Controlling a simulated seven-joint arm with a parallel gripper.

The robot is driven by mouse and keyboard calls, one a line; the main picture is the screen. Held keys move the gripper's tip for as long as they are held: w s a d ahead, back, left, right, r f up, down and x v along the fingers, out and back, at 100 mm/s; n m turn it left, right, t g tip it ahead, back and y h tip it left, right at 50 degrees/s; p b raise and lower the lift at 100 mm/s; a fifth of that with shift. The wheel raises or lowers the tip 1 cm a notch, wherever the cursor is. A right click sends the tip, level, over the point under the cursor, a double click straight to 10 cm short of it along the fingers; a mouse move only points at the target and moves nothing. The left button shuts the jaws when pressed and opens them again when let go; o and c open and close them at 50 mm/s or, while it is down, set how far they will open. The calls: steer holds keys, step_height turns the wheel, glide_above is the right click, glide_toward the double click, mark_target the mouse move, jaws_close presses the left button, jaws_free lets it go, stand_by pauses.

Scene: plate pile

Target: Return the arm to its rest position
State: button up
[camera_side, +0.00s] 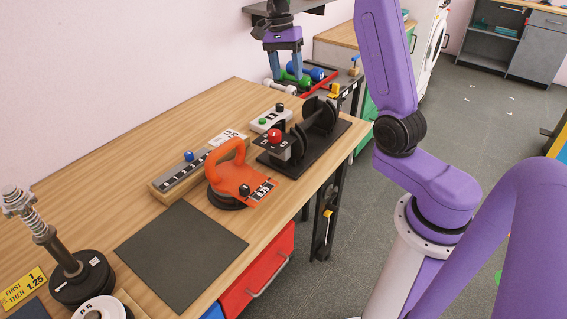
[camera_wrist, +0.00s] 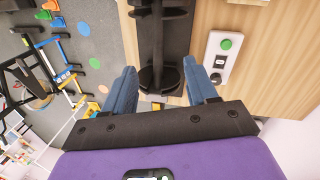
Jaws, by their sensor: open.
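My gripper (camera_side: 284,66) is raised over the far end of the wooden table (camera_side: 100,185), with its two blue fingers pointing down. In the wrist view its fingers (camera_wrist: 160,80) are spread wide with nothing held between them. A black stand with round black plates (camera_side: 318,116) is on the table, to the right of and below my gripper in the side view. It also shows between and beyond the fingers in the wrist view (camera_wrist: 165,40). The purple links in the side view are my arm.
A button box (camera_side: 269,119), an orange-handled device (camera_side: 230,165), a grey rail with a blue knob (camera_side: 178,176) and a flat black mat (camera_side: 180,248) lie on the table. Black plates sit on a spring-topped post (camera_side: 80,282) at front left. Dumbbells (camera_side: 293,76) are behind the table.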

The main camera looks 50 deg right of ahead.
steer(key=s+a+n+t, duration=0.1)
steer(key=s+a+n, duration=0.55)
steer(key=a, duration=0.25)
steer(key=s+a+n, duration=0.5)
steer(key=a+n, duration=0.3)
steer(key=a, duration=0.1)
steer(key=s+a+f+n, duration=0.1)
steer(key=s+f+n, duration=0.1)
steer(key=s+n, duration=0.5)
steer(key=s+a+f+n+t, duration=0.1)
steer(key=s+f+n, duration=0.1)
steer(key=s+n, duration=0.5)
steer(key=s, duration=0.5)
steer(key=shift+s+f, duration=0.15)
steer(key=shift+s, duration=0.1)
